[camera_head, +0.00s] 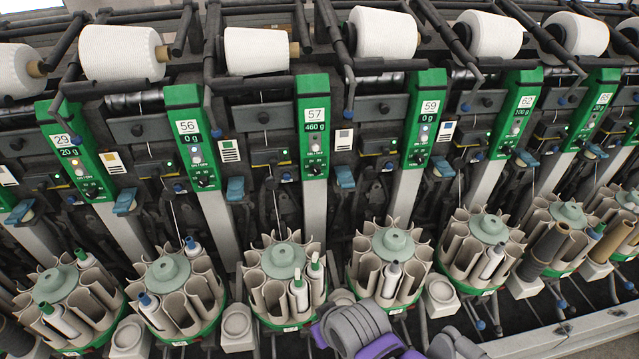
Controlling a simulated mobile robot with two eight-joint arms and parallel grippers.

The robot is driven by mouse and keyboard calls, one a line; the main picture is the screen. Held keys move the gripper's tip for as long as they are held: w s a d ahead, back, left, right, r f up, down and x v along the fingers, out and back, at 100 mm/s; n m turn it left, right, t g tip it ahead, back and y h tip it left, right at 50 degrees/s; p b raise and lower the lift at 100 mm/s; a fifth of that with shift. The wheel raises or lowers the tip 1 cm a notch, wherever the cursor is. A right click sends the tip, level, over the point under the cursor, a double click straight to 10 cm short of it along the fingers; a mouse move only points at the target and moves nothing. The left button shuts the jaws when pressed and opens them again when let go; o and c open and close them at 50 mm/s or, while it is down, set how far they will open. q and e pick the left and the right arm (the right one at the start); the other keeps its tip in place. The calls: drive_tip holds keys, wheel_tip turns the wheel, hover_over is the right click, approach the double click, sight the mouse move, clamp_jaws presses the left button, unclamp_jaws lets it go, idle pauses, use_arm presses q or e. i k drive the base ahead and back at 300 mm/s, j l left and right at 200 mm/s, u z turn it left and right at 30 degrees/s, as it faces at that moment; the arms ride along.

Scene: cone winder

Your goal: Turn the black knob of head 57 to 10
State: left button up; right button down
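Head 57 is a green upright panel (312,88) near the middle of the head view. It carries a white label reading 57 (316,114) and a dark display (315,127) showing 460 g. The black knob (314,169) sits low on this panel, below a light button. The knob is too small to read its setting. Purple and grey parts of my own arm (362,330) show at the bottom centre, well below the panel. No gripper fingertips can be made out, and nothing touches the knob.
Similar green panels stand on both sides, head 56 (185,125) reading 0 g and head 59 (426,105) reading 0 g. White yarn cones (257,52) hang above. Round bobbin magazines (284,262) jut out below the panels. The space before head 57's knob is clear.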

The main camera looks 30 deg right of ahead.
sight(316, 170)
drive_tip(key=z, duration=1)
